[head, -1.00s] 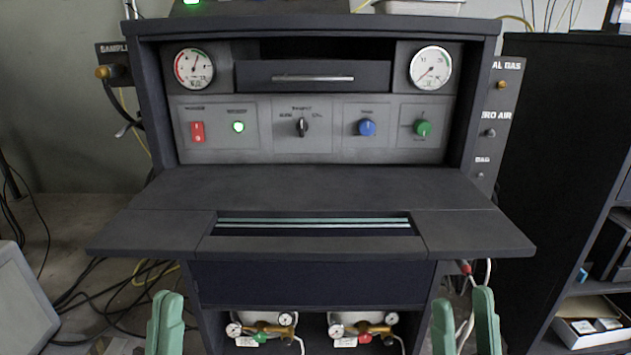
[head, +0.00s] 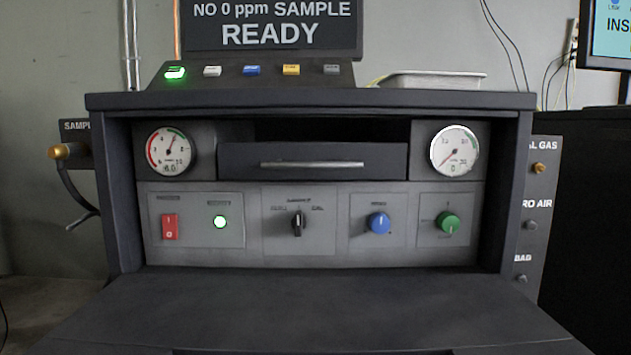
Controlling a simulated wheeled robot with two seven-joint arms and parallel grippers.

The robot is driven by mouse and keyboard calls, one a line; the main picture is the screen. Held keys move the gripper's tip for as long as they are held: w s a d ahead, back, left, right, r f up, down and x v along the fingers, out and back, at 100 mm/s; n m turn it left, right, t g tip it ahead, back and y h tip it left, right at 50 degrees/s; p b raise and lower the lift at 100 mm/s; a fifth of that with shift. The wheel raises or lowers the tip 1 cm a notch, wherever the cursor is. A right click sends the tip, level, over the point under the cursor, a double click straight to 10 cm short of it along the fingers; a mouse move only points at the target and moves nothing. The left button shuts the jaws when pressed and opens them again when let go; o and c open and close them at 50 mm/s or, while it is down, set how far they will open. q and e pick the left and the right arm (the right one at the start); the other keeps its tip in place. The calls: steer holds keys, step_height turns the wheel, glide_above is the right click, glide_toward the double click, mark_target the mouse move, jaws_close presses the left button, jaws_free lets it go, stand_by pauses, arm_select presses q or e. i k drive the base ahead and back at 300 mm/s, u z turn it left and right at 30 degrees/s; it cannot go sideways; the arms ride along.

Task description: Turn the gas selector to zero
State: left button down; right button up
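A black selector knob (head: 298,223) sits in the middle of the grey control panel (head: 270,250). Its handle stands about upright. A label above it and labels to its left and right are too small to read surely; the right one looks like "CAL". To its right are a blue knob (head: 378,223) and a green knob (head: 447,223), each with small labels. I cannot tell from the lettering alone which knob is the gas selector. Neither of my grippers is in view now, and nothing touches the knobs.
A red switch (head: 170,227) and a lit green lamp (head: 220,222) are at the panel's left. Two gauges (head: 168,150) (head: 455,150) flank a shut drawer (head: 310,165). A sign (head: 270,24) reads "NO 0 ppm SAMPLE READY". The dark shelf (head: 300,310) before the panel is clear.

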mark_target(298, 222)
steer(key=k, duration=0.5)
steer(key=u, duration=2.05)
steer(key=k, duration=1.1)
steer(key=z, duration=1.65)
steer(key=i, duration=0.5)
steer(key=u, duration=0.1)
